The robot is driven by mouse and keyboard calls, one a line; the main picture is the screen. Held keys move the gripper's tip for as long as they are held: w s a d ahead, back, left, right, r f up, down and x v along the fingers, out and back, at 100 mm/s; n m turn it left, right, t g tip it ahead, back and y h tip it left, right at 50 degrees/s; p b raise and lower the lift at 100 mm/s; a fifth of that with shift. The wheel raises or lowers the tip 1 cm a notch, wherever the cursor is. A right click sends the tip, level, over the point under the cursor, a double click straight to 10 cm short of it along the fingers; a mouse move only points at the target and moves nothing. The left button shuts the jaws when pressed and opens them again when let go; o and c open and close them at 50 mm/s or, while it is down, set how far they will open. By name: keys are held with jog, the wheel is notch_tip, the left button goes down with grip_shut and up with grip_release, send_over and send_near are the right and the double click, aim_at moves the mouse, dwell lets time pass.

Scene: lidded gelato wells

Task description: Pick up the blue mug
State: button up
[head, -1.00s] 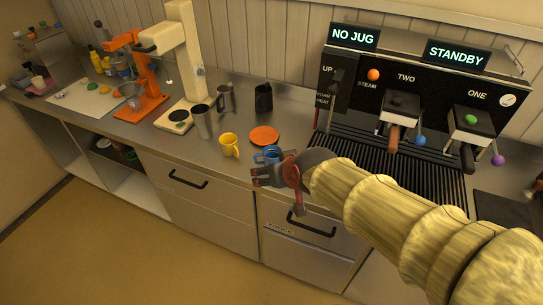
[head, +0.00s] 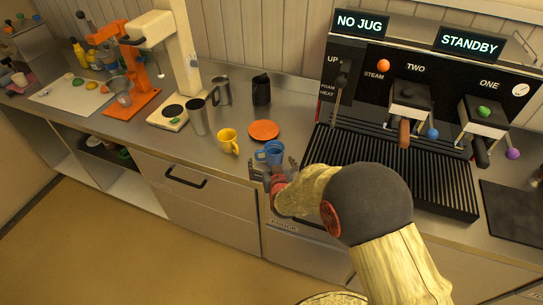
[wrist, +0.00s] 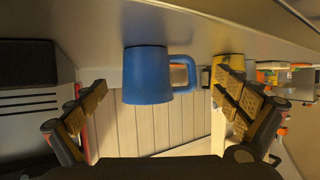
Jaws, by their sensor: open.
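The blue mug (head: 271,152) stands on the steel counter near its front edge, in front of an orange disc. In the wrist view the blue mug (wrist: 147,76) appears upside down, ahead of and between the spread fingers, its handle to the right. My gripper (head: 273,169) is open and empty at the counter's front edge, just short of the mug. In the wrist view my gripper (wrist: 165,108) shows a gap on both sides of the mug. I see no finger touching it.
A yellow mug (head: 228,141) stands left of the blue mug; the orange disc (head: 264,130) lies behind it. Steel cups (head: 198,117) and a black container (head: 261,89) stand further back. The coffee machine's drip grate (head: 400,165) is at the right.

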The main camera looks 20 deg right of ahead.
jog(key=b+x, duration=0.1)
jog(key=x, duration=0.4)
jog(key=shift+w+f, duration=0.1)
jog(key=c, duration=0.3)
jog(key=c, duration=0.9)
jog(key=shift+c, duration=0.5)
